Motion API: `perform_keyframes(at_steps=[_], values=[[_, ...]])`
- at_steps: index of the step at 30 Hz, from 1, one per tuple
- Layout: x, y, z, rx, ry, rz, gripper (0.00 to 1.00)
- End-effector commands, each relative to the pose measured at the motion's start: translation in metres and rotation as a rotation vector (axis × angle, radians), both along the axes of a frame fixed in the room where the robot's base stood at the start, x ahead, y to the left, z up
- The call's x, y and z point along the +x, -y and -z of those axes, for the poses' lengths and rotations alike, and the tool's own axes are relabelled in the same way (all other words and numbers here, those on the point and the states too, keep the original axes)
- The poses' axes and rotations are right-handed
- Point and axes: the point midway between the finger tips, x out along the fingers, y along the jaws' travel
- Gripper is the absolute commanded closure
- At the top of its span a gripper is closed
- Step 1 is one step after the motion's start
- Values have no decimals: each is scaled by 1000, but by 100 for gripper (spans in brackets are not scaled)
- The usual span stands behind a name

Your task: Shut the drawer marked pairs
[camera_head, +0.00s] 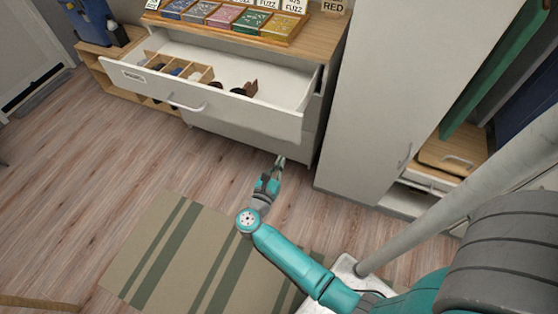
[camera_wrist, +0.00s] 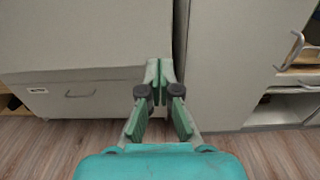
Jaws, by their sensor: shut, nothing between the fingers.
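A white drawer (camera_head: 240,113) stands pulled far out of the dresser in the head view. Its front has a bar handle (camera_head: 187,104) and a small label (camera_head: 133,77) at the left, too small to read for sure. Inside are a wooden divider and several dark rolled items. My gripper (camera_head: 281,160) is low, just in front of the dresser's right end, below and to the right of the open drawer's front. In the wrist view my gripper (camera_wrist: 160,72) is shut and empty. Whether it touches anything is unclear.
A lower drawer front (camera_wrist: 95,104) with a handle and label shows shut in the wrist view. A tall cabinet (camera_head: 400,80) stands close on the right. A tray of coloured boxes (camera_head: 230,20) sits on the dresser. A striped rug (camera_head: 190,250) lies on the open floor.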

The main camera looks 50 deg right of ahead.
Motion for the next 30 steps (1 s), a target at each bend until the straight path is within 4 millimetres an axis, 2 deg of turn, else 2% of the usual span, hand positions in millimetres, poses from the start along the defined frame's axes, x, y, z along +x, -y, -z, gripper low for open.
perform_keyframes(at_steps=[16, 21, 30], values=[[31, 89, 0, -2, -2, 2, 100], [37, 103, 0, -2, -2, 1, 100], [39, 108, 0, -2, -2, -1, 100]])
